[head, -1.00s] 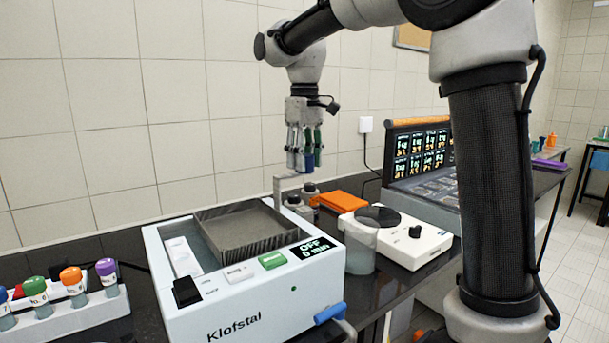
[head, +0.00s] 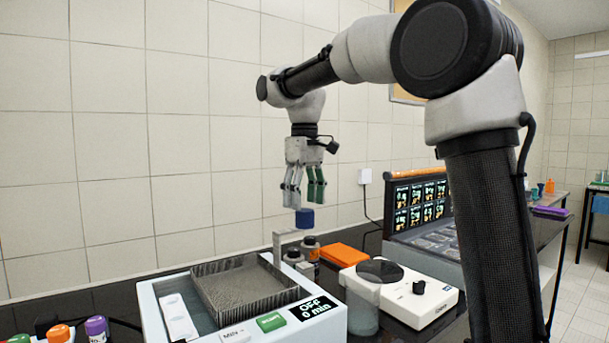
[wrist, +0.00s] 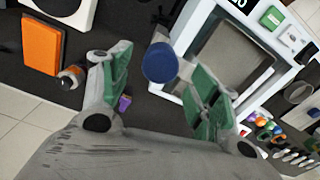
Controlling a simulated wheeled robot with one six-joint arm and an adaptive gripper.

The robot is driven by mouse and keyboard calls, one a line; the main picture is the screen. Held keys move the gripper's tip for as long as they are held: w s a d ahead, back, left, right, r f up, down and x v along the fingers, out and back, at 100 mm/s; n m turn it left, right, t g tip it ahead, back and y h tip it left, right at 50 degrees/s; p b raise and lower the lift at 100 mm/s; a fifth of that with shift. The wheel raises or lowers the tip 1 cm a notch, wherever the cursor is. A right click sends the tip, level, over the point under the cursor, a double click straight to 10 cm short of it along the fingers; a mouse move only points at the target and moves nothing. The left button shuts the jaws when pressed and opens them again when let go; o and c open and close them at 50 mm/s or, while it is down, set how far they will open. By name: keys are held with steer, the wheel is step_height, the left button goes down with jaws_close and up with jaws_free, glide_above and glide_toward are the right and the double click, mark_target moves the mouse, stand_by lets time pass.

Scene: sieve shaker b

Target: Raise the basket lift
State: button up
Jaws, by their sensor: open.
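The shaker (head: 240,336) is a white box at the lower centre of the head view. Its grey mesh basket (head: 245,290) sits in the opening, with its rim above the top. A grey bracket (head: 278,248) rises at the back of it and carries a blue knob (head: 304,218). My gripper (head: 304,202) is open and points down just above the knob, with nothing held. In the wrist view the blue knob (wrist: 160,62) appears between the spread green-padded fingers, and the basket (wrist: 229,62) lies to its right.
Dark-capped jars (head: 309,246), an orange block (head: 344,257) and a white device (head: 418,300) stand right of the shaker. A screen panel (head: 416,200) is behind them. Colourful-capped tubes (head: 96,326) are at lower left. The tiled wall is close behind the bench.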

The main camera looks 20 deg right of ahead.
step_height(320, 180, up, 9)
steer(key=shift+f, duration=0.15)
